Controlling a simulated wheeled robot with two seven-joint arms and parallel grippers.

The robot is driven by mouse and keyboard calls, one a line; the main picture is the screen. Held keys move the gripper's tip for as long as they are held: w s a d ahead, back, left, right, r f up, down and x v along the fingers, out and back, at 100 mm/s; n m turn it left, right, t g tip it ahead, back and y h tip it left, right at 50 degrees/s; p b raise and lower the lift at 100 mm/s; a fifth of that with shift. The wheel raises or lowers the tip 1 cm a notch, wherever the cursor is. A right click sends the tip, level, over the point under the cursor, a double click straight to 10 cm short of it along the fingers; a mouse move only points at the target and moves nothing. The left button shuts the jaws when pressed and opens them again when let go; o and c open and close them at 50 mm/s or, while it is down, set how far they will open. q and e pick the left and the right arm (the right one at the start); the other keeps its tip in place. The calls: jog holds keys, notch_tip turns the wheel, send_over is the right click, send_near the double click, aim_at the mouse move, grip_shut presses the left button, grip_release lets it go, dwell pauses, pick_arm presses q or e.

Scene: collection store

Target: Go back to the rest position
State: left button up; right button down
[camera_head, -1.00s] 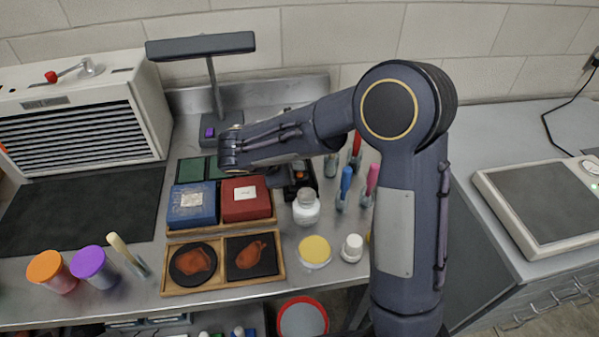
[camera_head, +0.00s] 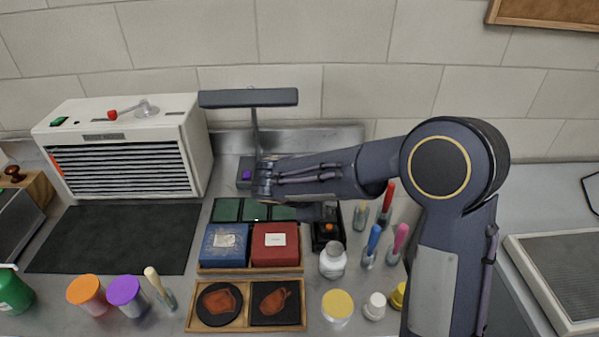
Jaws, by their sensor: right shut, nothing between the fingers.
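My right arm comes in from the right of the head view and bends left over the back of the steel bench. My right gripper (camera_head: 262,180) is at the end of this arm, in front of the dark lamp-like stand. It is shut and empty, above and behind the blue box (camera_head: 224,244) and the red box (camera_head: 275,245), and apart from them. My left gripper and arm are not in view.
A wooden tray (camera_head: 190,318) with two dark plaques lies in front of the boxes. Orange (camera_head: 86,290) and purple-lidded (camera_head: 125,292) jars stand left. A white jar (camera_head: 333,261) and several upright coloured tools stand right. A white louvred unit (camera_head: 125,150) stands back left.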

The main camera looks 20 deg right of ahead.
jog(key=s+d+r+m+g+y, duration=0.1)
jog(key=s+d+r+m+y, duration=0.2)
jog(key=s, duration=0.5)
jog(key=s+a+m+t+y, duration=0.3)
jog(key=s+m+y, duration=0.6)
jog(key=s, duration=0.8)
jog(key=a+m, duration=0.2)
jog(key=m, duration=0.1)
jog(key=shift+s, duration=0.4)
jog(key=shift+a, duration=0.1)
